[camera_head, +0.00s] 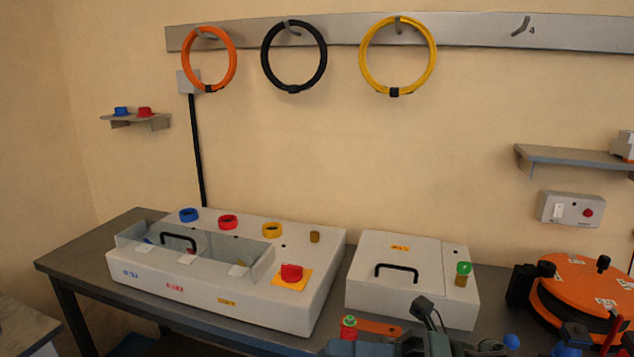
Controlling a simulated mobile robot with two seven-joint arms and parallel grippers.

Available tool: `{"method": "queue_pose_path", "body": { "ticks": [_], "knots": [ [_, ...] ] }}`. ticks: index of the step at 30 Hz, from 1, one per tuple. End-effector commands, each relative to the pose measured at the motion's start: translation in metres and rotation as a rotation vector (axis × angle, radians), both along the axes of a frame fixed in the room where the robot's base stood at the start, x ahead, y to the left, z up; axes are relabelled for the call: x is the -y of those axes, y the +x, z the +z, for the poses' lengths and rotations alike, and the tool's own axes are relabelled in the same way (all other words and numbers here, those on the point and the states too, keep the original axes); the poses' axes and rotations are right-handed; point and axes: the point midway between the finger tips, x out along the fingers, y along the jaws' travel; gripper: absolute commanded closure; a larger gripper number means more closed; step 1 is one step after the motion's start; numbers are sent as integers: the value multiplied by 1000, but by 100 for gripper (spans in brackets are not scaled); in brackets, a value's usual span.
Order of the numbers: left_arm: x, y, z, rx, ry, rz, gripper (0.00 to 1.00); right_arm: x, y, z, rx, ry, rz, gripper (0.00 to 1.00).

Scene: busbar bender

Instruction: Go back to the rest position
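Dark parts (425,312) rise at the bottom edge, right of centre, in front of the smaller grey box. No object is seen held.
A dark workbench (85,262) carries a long grey box (215,290) with coloured rings, a smaller grey box (410,255) with a black handle and an orange disc device (585,285). Orange (232,65), black (324,60) and yellow (433,65) coils hang from a wall rail.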

Motion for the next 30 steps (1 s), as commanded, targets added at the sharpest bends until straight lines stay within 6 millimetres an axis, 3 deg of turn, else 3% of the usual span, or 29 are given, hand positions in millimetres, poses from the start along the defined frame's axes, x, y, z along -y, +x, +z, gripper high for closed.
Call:
{"method": "queue_pose_path", "body": {
  "ticks": [2,5,8,9,11,15,18,21,24,30],
  "knots": [
    [0,-2,1,-6,1,2,100,2,15,-7,-269,172,-126,69],
    [-1,-4,0,-13,1,4,100,18,37,-33,-610,354,-294,69],
    [-2,-5,0,-19,3,6,100,42,50,-83,-974,512,-472,69],
    [-2,-5,-1,-22,4,7,100,52,49,-109,-1123,570,-544,69],
    [-3,-6,-1,-26,5,8,100,68,42,-151,-1347,650,-655,69],
    [-4,-7,-3,-33,8,11,100,93,1,-236,-1765,779,-866,69],
    [-4,-7,-3,-34,9,13,100,103,-33,-277,-1971,833,-971,69],
    [-4,-6,-2,-33,8,14,100,107,-57,-301,-2103,865,-1039,69],
    [-5,-5,-1,-31,8,15,100,109,-71,-312,-2167,878,-1072,69],
    [-5,-4,-1,-30,8,15,100,109,-73,-313,-2176,880,-1077,69]
  ]
}}
